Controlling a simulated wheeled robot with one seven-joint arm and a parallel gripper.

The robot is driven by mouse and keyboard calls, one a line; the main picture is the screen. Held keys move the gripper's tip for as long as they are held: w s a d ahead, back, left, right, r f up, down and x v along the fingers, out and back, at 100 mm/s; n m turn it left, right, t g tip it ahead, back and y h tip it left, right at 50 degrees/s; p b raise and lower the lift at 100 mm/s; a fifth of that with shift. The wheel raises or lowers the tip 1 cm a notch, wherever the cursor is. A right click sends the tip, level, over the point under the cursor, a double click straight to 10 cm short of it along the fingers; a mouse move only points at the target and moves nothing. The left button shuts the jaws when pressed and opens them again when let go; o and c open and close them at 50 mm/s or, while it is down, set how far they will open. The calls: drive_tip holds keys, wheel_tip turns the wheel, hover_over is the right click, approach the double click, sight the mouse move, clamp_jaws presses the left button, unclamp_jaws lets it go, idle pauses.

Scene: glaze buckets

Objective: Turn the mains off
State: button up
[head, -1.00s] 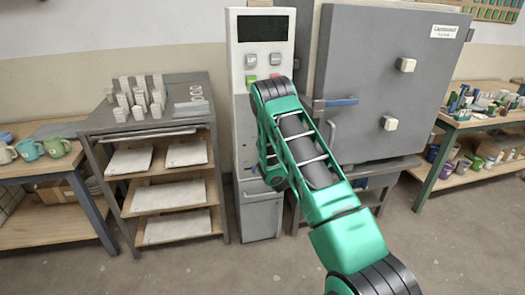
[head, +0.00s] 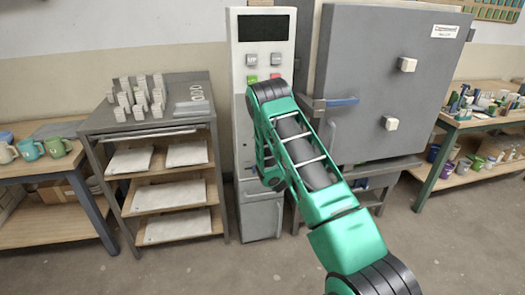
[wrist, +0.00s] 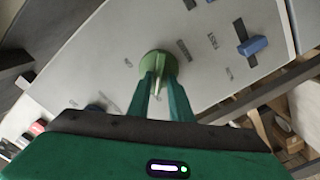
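A round green knob (wrist: 152,62) with a raised bar is on the grey control panel (wrist: 100,66) in the wrist view. My gripper (wrist: 161,78) is at this knob, with one finger on each side of the bar. A narrow gap seems to show between the fingers, and the bar looks slightly slanted in it. I cannot see firm contact. In the head view the tall control cabinet (head: 262,217) stands left of the kiln (head: 365,90). My arm hides the knob and my fingers there. Small labels surround the knob; I cannot read which marks the mains.
A blue lever (wrist: 252,46) is on the panel right of the knob. Green (head: 252,79) and red (head: 276,76) buttons are higher on the cabinet. The kiln's blue handle (head: 342,101) is close right of my arm. A shelf unit (head: 150,131) stands left.

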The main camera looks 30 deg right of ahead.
drive_tip(key=shift+o, duration=0.6)
drive_tip(key=shift+s+d, duration=0.1)
drive_tip(key=v, duration=1)
drive_tip(key=shift+s, duration=0.3)
